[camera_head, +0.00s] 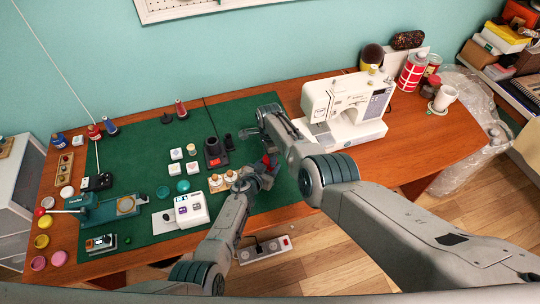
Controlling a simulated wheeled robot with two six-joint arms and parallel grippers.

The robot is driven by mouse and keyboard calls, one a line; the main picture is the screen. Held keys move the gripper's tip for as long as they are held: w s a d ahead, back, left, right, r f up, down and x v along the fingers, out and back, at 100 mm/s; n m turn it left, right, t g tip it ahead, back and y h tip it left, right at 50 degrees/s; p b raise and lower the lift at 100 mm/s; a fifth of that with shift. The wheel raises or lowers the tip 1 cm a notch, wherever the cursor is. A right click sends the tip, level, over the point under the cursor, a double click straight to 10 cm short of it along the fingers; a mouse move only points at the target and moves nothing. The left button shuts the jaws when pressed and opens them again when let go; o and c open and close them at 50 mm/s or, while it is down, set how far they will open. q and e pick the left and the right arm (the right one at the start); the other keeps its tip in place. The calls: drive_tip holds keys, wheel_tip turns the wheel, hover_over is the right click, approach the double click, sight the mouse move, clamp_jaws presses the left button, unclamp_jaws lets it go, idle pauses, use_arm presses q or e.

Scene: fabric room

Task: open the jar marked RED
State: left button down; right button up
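My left gripper (252,178) reaches up from the bottom middle to the mat, beside two small cork-topped jars (223,181). My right arm comes in from the right and bends down over the mat's right part; its gripper (262,140) is close to the left one. A small patch of red (267,160) shows between the two grippers; I cannot tell whether it is the jar, its lid or a gripper part. Finger openings are too small and overlapped to judge. No label reading RED is legible.
A green mat (140,150) covers the table's left part, with thread spools, white blocks and a white device (191,209). A red-and-white container (412,72) and a cup (444,98) stand farther right.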

drive_tip(key=shift+s+f, duration=0.1)
drive_tip(key=shift+f, duration=0.45)
drive_tip(key=shift+c, duration=0.5)
